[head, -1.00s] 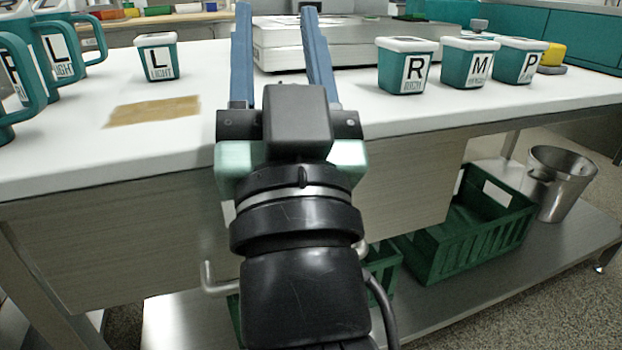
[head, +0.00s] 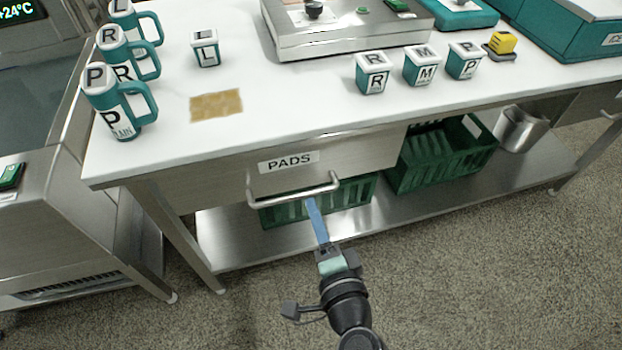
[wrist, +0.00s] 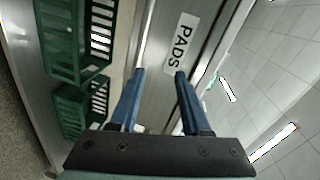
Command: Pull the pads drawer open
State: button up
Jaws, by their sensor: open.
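The pads drawer (head: 225,178) is a grey front under the white worktop, with a "PADS" label that also shows in the wrist view (wrist: 180,43). It looks shut. Its silver bar handle (head: 270,199) runs along the lower part of the front. My gripper (head: 311,201) is in front of the drawer, with its blue fingertips at the handle near its right half. In the wrist view my gripper (wrist: 160,72) is open, its two fingers apart and pointing at the drawer front. I cannot tell whether the handle is between the fingers or whether they touch it.
Green crates (head: 440,165) and a steel bucket (head: 522,130) stand on the lower shelf. On the worktop (head: 290,110) are teal lettered mugs (head: 122,115), lettered tubs (head: 373,75), a tan mat (head: 216,105) and a steel appliance (head: 345,38). The floor before the drawer is clear.

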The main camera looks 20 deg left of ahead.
aim_at(298, 198)
jog(key=s+f+m, duration=0.2)
jog(key=s+f, duration=0.1)
jog(key=shift+g, duration=0.4)
jog(key=b+x, duration=0.1)
jog(key=x, duration=1.1)
jog(key=shift+w+d+r, duration=0.1)
jog(key=shift+w, duration=0.05)
grip_shut()
dwell(0.6)
